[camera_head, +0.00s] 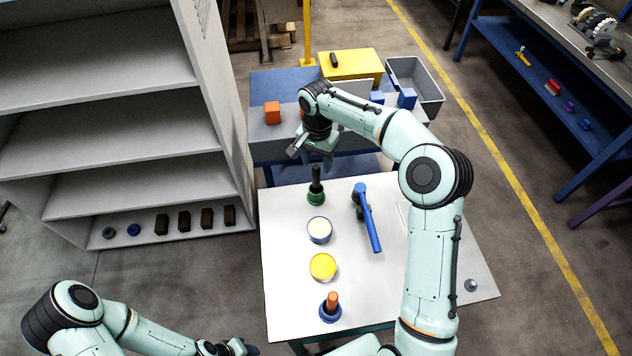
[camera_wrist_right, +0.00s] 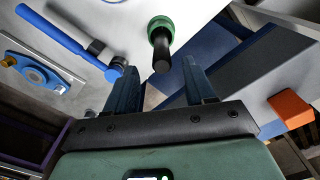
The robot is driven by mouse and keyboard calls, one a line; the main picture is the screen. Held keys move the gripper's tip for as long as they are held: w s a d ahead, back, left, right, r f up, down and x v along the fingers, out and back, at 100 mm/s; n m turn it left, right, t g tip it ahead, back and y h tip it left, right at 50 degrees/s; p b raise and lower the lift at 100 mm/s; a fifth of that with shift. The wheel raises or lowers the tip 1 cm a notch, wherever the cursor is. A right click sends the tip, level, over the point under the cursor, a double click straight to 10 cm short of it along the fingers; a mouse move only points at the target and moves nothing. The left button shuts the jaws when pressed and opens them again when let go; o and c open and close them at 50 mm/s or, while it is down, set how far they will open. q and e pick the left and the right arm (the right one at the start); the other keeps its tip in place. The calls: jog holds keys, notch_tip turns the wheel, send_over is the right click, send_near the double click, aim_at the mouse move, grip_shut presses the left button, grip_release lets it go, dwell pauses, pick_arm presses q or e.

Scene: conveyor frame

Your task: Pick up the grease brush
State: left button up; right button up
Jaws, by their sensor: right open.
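On the white table (camera_head: 285,275) a green round piece with an upright black handle (camera_head: 316,190) stands near the far edge. A blue long-handled tool (camera_head: 368,220) lies to its right. A blue round piece with an orange handle (camera_head: 331,305) stands near the front. I cannot tell for sure which is the grease brush. My right gripper (camera_head: 314,153) is open and empty, above and just beyond the black handle. In the right wrist view, the green piece (camera_wrist_right: 160,35) shows between and ahead of the open fingers (camera_wrist_right: 163,82). My left gripper (camera_head: 237,348) is at the bottom edge, its jaws unclear.
A white-topped tin (camera_head: 320,230) and a yellow-topped tin (camera_head: 323,267) stand on the table. Behind are an orange block (camera_head: 272,113), blue blocks (camera_head: 407,98), a yellow stand (camera_head: 350,62) and a grey bin (camera_head: 418,75). Grey shelves (camera_head: 110,90) stand left.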

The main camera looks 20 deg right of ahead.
aim_at(316, 167)
notch_tip(316, 167, down, 5)
jog(key=shift+a+f, duration=0.1)
jog(key=shift+a, duration=0.05)
grip_shut()
